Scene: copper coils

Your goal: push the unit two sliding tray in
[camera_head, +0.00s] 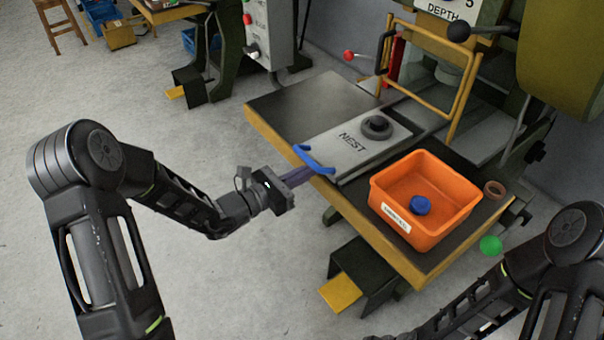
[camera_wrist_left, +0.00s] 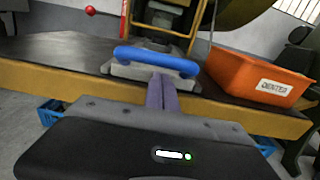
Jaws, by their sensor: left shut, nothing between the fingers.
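The sliding tray (camera_head: 350,145) is a grey plate marked NEST with a dark round nest on top. It lies on the machine table, and its blue handle (camera_head: 313,160) is at the table's front edge. In the left wrist view the blue handle (camera_wrist_left: 157,61) spans the middle, with the tray behind it. My left gripper (camera_head: 303,174) is shut and empty, its purple fingers pointing at the handle. The fingertips are at or very near the handle; contact is unclear. In the wrist view the fingers (camera_wrist_left: 161,92) reach just below the handle. My right gripper is out of view.
An orange bin (camera_head: 428,233) holding a blue round piece (camera_head: 420,205) stands right of the tray. A copper ring (camera_head: 495,189) lies beside it. A yellow guard frame (camera_head: 436,68) stands over the table behind the tray. A green ball (camera_head: 490,245) is by the table's right edge.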

